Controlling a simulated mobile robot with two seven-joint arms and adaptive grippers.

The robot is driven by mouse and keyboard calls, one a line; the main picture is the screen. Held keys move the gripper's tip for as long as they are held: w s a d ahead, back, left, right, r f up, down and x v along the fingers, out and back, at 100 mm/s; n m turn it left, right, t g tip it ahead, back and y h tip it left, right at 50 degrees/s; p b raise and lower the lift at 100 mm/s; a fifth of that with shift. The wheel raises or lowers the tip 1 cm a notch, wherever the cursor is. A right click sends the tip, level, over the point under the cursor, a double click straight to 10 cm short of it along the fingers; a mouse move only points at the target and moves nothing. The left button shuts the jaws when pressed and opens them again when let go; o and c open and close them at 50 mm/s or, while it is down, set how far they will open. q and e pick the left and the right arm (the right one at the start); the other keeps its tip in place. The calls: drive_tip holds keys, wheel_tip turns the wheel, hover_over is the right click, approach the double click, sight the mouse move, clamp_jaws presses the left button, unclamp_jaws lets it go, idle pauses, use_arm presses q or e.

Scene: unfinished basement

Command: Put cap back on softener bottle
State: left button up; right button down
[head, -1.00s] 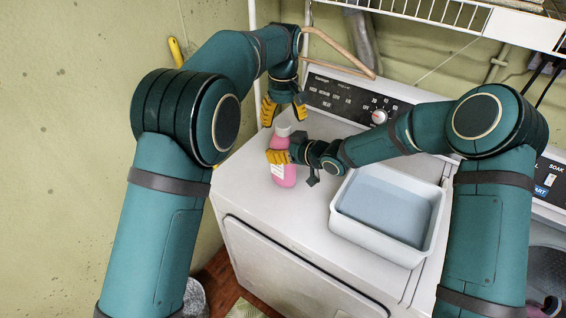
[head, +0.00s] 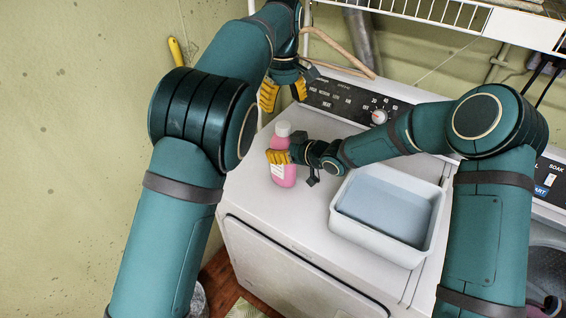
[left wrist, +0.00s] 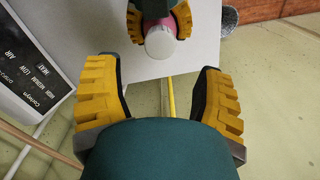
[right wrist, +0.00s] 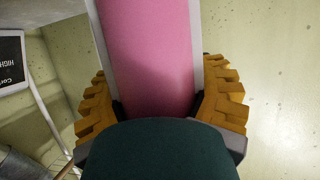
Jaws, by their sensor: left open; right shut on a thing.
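The pink softener bottle (head: 284,176) stands upright on top of the white dryer near its left side. A white cap (head: 283,128) sits on its neck; it also shows from above in the left wrist view (left wrist: 160,43). How tightly the cap is seated cannot be told. My right gripper (head: 279,157) is shut around the bottle's upper body, and the pink wall fills the space between its fingers in the right wrist view (right wrist: 150,60). My left gripper (head: 284,92) is open and empty, above and behind the bottle, apart from the cap.
A white tub (head: 335,222) with greyish-blue contents stands on the dryer (head: 285,215), right of the bottle. The control panel (head: 345,100) rises along the dryer's back. A wire shelf (head: 440,12) hangs above. The dryer's front left top is clear.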

sight(283, 124)
use_arm(q)
drive_tip(key=shift+f, duration=4)
clamp_jaws()
drive_tip(key=m, duration=0.2)
drive_tip(key=shift+m, duration=0.4)
drive_tip(key=shift+c, duration=0.2)
unclamp_jaws()
